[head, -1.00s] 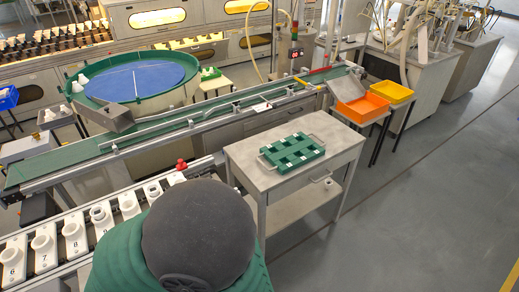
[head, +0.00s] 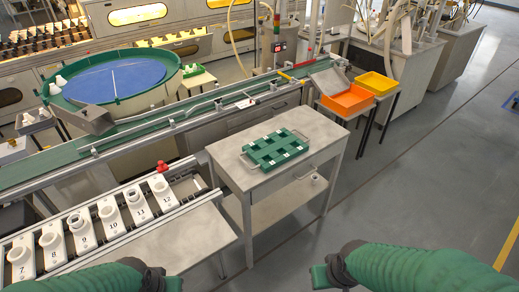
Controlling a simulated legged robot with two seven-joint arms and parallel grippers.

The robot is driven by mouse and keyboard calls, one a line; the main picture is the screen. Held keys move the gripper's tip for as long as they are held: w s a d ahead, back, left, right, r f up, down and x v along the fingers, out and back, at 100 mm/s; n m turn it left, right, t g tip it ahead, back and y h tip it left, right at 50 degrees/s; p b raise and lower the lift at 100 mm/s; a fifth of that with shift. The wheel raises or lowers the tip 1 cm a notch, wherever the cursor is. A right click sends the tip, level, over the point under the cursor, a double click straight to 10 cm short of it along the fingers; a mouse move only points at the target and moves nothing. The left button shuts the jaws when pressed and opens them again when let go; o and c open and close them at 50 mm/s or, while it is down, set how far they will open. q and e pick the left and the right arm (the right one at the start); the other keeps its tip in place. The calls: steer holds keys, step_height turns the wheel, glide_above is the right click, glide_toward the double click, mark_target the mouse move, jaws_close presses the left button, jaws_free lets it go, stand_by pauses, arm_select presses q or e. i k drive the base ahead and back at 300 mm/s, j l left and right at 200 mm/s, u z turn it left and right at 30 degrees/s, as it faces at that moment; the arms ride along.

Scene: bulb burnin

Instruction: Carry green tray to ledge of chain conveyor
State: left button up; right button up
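The green tray (head: 262,153), with several square openings and a grey handle at each end, lies flat on the grey side table (head: 225,152). The chain conveyor (head: 108,215) carries white numbered holders at lower left. A flat grey ledge (head: 185,245) runs along its near side. My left gripper (head: 174,284) is at the bottom edge, left of centre, mostly cut off. My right gripper (head: 319,278) is at the bottom, right of centre, partly shown. Both are well short of the tray and apart from it. Their fingers cannot be made out clearly.
A green belt conveyor (head: 60,162) runs behind the table, with a blue round feeder (head: 120,82) beyond. An orange bin (head: 348,100) and a yellow bin (head: 376,84) stand at the back right. The floor right of the table is clear.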

mark_target(161, 253)
steer(key=z, duration=0.35)
steer(key=i+u, duration=0.1)
steer(key=u, duration=0.4)
steer(key=i+l+u, duration=0.3)
steer(key=l, duration=0.35)
steer(key=i+l+u, duration=0.35)
steer(key=l, duration=0.4)
steer(key=i+l+u, duration=0.15)
steer(key=l, duration=0.25)
steer(key=i+l, duration=0.15)
steer(key=l, duration=0.2)
steer(key=i+l, duration=0.15)
steer(key=l, duration=0.2)
steer(key=i+l, duration=0.2)
steer(key=l, duration=0.1)
